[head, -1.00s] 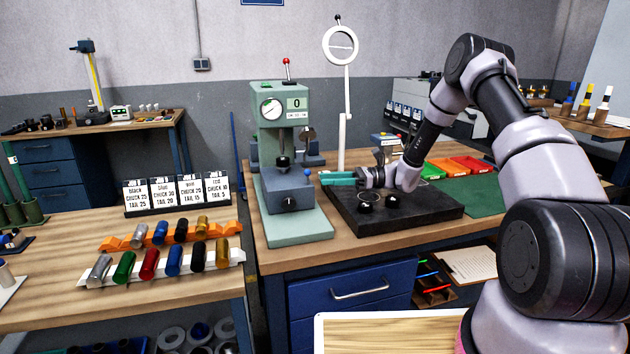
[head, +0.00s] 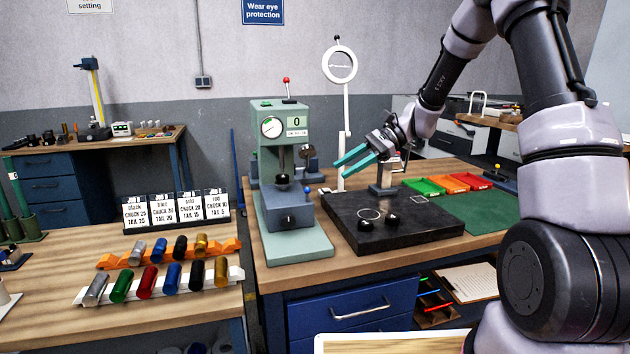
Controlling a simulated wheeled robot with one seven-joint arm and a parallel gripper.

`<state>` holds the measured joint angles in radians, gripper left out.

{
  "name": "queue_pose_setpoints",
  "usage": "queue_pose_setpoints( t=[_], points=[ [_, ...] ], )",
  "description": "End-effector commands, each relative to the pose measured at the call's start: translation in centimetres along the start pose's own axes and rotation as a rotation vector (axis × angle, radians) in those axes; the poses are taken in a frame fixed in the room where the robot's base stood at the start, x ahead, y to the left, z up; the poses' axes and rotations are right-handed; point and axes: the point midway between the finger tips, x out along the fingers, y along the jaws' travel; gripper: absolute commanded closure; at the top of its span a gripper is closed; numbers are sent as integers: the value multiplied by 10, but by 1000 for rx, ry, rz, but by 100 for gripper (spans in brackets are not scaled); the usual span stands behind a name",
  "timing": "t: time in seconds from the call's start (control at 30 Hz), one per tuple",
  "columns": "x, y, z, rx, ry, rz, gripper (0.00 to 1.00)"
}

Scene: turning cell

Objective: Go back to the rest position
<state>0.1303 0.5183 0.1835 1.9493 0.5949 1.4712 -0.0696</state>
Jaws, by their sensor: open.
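My gripper (head: 352,163) is open, with two teal fingers pointing left and nothing between them. It hangs in the air above the black plate (head: 435,222), apart from it. Two small black round parts (head: 378,222) sit on the plate beside a white circle. My arm comes in from the right side of the picture and bends down to the gripper. The green tester (head: 283,226) with a dial and a blue block stands to the left of the gripper.
A white ring magnifier (head: 340,66) on a post stands close behind my gripper. Green, orange and red trays (head: 446,184) lie at the back right. Several coloured cylinders lie in orange and white racks (head: 236,273) on the left bench. The green mat (head: 487,212) is bare.

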Motion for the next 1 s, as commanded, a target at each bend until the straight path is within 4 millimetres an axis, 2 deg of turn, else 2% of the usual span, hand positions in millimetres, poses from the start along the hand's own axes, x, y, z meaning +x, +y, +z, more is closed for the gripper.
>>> queue_pose_setpoints(
  t=[0.03,0.1,0.5,0.8,1.0],
  points=[
    [-10,7,17,-51,59,18,59],
    [-22,20,34,-115,141,47,59],
    [-95,100,116,-469,608,152,59],
    [-143,165,160,-715,949,177,59],
    [-163,197,175,-827,1111,176,59]
  ],
)
